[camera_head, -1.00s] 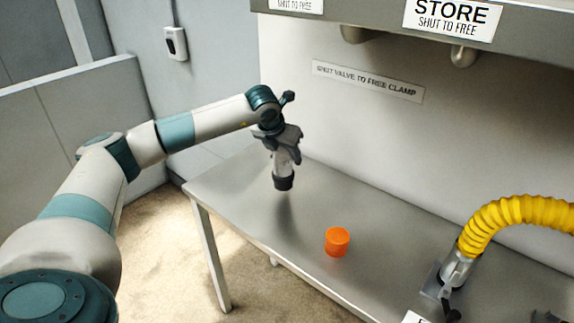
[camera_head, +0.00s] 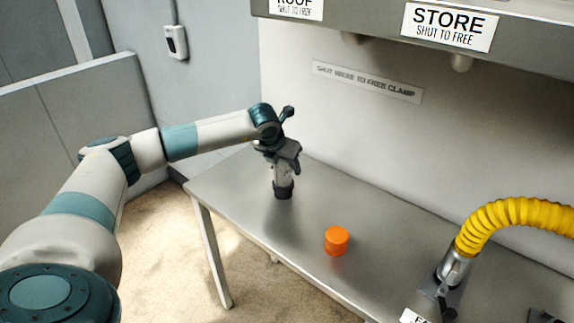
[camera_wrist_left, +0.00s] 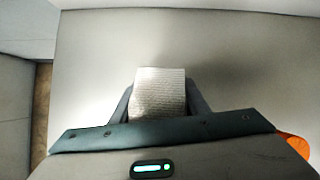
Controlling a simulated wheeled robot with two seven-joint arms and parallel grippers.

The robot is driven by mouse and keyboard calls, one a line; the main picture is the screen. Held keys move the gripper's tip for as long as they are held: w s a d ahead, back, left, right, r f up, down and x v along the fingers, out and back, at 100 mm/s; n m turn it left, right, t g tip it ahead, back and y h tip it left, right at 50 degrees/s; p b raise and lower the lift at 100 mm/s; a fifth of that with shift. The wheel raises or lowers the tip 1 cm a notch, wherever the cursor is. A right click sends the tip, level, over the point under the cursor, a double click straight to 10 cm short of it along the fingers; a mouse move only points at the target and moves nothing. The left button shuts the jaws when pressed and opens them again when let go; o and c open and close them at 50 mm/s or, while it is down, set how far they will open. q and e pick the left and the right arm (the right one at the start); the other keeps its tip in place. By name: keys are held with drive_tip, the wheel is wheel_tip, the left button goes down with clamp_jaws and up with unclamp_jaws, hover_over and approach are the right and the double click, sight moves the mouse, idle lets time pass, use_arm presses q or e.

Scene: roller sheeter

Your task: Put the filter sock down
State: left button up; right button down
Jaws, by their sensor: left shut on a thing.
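In the left wrist view the sock (camera_wrist_left: 160,92) shows as a ribbed, light grey piece between the two fingers (camera_wrist_left: 160,108). My right gripper is not in view.
An orange cup-like piece (camera_head: 337,241) stands on the table to the right of the sock. A yellow corrugated hose (camera_head: 515,214) with a metal fitting (camera_head: 453,268) is at the right. A grey overhead ledge with STORE label (camera_head: 449,26) hangs above. Table between sock and orange piece is clear.

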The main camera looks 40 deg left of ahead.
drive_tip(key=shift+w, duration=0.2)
use_arm(q)
drive_tip(key=o, duration=1.2)
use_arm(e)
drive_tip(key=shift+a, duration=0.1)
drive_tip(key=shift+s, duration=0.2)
use_arm(q)
drive_tip(key=shift+r, duration=0.2)
drive_tip(key=shift+s+d+r, duration=0.1)
drive_tip(key=shift+s+r, duration=0.1)
drive_tip(key=shift+r, duration=0.1)
drive_tip(key=b+v, duration=0.3)
drive_tip(key=v, duration=0.8)
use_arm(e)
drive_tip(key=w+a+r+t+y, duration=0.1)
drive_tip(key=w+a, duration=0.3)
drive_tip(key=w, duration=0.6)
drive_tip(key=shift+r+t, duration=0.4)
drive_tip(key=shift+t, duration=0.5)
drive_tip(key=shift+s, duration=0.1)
